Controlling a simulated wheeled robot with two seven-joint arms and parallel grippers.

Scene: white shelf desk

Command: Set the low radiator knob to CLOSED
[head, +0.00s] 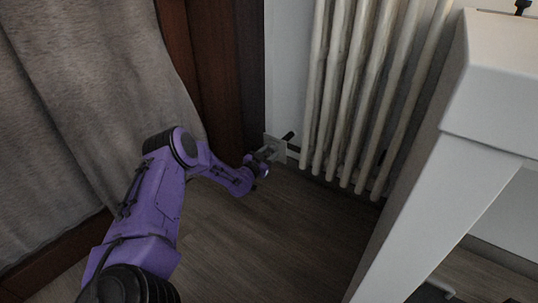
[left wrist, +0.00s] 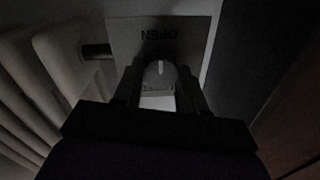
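The low radiator knob (left wrist: 160,74) is a small grey, rounded knob with a pale pointer line. In the left wrist view the line points up, toward the word OPEN, which reads upside down on the pale plate (left wrist: 195,32). The plate (head: 281,150) stands by the wall at the radiator's lower left in the head view. My left gripper (head: 265,154) is at the plate. Its dark fingers (left wrist: 160,80) stand apart on both sides of the knob; whether they press on it is too dark to tell. In the head view the gripper hides the knob. My right gripper is out of view.
A cream radiator (head: 345,100) rises right of the plate, joined by a dark pipe (head: 288,136). A white desk (head: 440,170) stands at the right. Dark wood (head: 240,70) and a grey curtain (head: 90,100) are at the left. The floor (head: 280,230) between is clear.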

